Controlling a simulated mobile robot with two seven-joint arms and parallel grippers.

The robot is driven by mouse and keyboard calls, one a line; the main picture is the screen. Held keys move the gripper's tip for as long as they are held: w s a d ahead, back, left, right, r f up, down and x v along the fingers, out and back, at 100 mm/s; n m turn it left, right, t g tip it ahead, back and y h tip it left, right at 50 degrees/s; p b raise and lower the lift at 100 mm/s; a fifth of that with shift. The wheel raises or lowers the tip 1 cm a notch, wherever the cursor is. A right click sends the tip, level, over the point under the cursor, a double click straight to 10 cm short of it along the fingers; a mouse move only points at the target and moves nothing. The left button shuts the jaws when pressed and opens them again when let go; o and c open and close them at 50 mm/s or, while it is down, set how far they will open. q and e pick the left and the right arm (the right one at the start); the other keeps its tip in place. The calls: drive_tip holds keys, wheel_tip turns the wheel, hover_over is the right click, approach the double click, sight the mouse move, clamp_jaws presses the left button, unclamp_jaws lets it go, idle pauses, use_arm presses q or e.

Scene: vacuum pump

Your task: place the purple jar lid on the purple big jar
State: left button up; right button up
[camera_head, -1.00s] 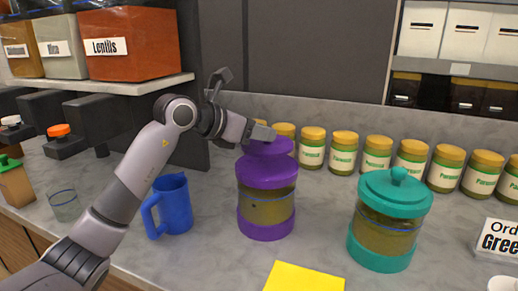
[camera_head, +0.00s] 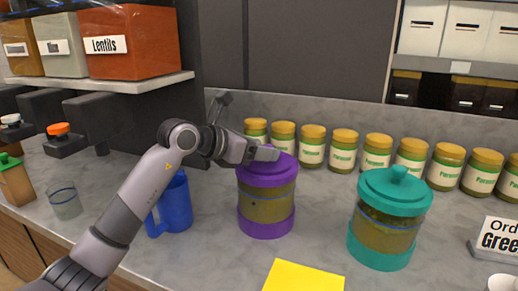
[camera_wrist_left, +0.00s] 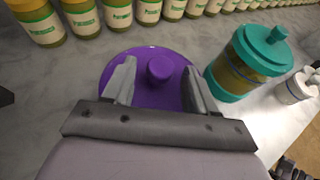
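The purple big jar (camera_head: 266,206), with greenish contents and a purple base, stands upright on the counter. The purple jar lid (camera_head: 264,175) lies on top of it and looks level. In the left wrist view the lid (camera_wrist_left: 150,98) shows as a purple disc with a round knob in its middle. My left gripper (camera_head: 264,153) is at the top of the lid. In the left wrist view its two fingers (camera_wrist_left: 160,76) are spread on either side of the knob, with gaps between. The gripper hides the knob in the head view. My right gripper is not in view.
A teal jar with its lid (camera_head: 388,220) stands to the right. A blue pitcher (camera_head: 175,205) is close on the left, under my left arm. Several yellow-capped jars (camera_head: 344,150) line the wall behind. A yellow sheet (camera_head: 303,277) lies in front.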

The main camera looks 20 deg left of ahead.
use_arm(q)
drive_tip(key=shift+r, duration=0.1)
drive_tip(key=shift+s+r, duration=0.1)
drive_tip(key=b+v, duration=0.2)
drive_tip(key=v, duration=1)
idle(0.4)
